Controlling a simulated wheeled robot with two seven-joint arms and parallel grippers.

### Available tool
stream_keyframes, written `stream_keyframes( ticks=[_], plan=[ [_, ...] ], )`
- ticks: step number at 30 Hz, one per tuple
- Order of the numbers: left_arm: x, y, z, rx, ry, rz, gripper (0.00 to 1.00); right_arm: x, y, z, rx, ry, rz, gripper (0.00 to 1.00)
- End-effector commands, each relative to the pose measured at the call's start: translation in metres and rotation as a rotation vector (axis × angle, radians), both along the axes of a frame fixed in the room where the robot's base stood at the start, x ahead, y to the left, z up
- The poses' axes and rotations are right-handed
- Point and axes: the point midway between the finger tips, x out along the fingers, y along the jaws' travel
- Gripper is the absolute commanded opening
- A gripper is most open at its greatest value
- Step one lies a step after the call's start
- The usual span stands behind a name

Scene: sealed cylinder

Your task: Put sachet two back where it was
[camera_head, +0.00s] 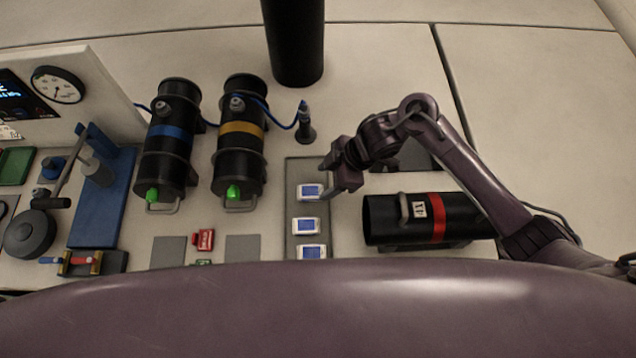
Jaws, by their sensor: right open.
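Three small white sachets with blue faces lie in a column on a dark grey strip (306,170). The far sachet (310,191) is at the strip's upper part, the middle sachet (306,225) is below it, and the near sachet (311,252) is partly hidden by my body. I cannot read which one is sachet two. My right gripper (338,190) is open, just right of the far sachet and close to it. I cannot tell whether a finger touches it. My left gripper is out of view.
A black cylinder with a red band (438,218) lies right of the strip. A red block (204,240) sits between grey pads. A dark post (294,45) rises behind.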

Motion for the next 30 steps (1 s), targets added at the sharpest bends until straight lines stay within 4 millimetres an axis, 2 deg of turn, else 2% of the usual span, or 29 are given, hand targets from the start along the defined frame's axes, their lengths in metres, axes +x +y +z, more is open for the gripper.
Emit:
stream_keyframes(
  ticks=[3, 10, 15, 30],
  plan=[
    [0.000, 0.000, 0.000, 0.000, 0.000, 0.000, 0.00, 0.001, -0.014, 0.024, -0.001, -0.005, 0.001, 0.59],
    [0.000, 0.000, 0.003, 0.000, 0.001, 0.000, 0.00, 0.000, -0.031, 0.053, -0.002, -0.003, 0.002, 0.59],
    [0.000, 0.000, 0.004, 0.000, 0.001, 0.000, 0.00, 0.000, -0.034, 0.059, -0.001, 0.001, 0.000, 0.59],
    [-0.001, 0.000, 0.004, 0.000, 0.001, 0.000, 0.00, 0.000, -0.034, 0.059, -0.001, 0.001, 0.000, 0.59]
  ],
)
